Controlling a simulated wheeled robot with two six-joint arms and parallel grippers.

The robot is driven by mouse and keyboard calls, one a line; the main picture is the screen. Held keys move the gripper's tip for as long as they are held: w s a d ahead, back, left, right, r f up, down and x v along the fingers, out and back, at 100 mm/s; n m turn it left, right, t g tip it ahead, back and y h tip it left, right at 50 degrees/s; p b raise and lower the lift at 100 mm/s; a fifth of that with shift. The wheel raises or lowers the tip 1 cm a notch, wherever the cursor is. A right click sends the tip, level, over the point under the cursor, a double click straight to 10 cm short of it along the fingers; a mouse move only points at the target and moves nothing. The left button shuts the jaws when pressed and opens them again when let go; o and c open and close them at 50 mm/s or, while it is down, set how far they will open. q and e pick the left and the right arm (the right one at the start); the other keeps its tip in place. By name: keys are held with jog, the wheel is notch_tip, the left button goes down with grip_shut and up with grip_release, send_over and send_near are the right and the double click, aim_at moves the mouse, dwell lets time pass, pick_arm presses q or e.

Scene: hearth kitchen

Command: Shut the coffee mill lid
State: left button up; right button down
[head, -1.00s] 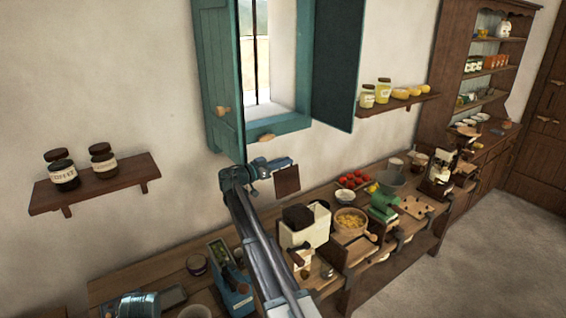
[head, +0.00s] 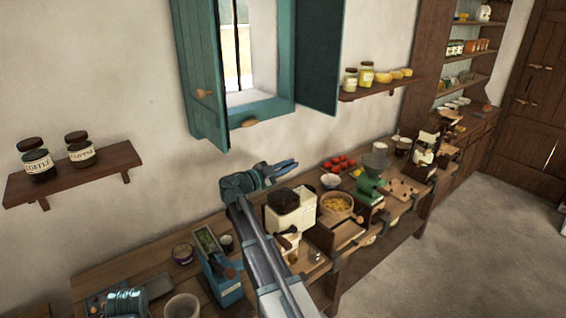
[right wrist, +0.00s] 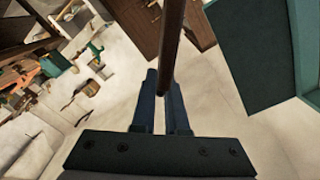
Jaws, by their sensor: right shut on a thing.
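The cream coffee mill (head: 305,214) stands on the bench in the head view. Its hopper top is uncovered and shows dark contents. My right gripper (head: 288,166) is above and a little behind it, near the wall. In the right wrist view its jaws (right wrist: 164,98) are shut on a thin dark brown piece (right wrist: 176,45). This piece looks like the lid seen edge-on, standing away from the hopper. I cannot make out the lid in the head view. My left gripper is not seen.
A blue mill (head: 224,285) is to the left on the bench (head: 150,262). A wooden bowl of yellow pieces (head: 336,207) and a green mill (head: 369,186) are to the right. The open teal shutter (head: 204,75) and window are above my right gripper.

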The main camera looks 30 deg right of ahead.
jog(key=s+f+m+b, duration=0.2)
jog(key=s+f+b, duration=0.3)
jog(key=f+b, duration=0.4)
jog(key=shift+d+f+m+b, duration=0.15)
jog(key=shift+f+m+b, duration=0.2)
jog(key=shift+f, duration=0.35)
jog(key=shift+s, duration=0.15)
jog(key=c, duration=0.9)
grip_release()
jog(key=shift+f, duration=0.15)
jog(key=shift+c, duration=0.2)
jog(key=a, duration=1.3)
jog(key=shift+s+a, duration=0.4)
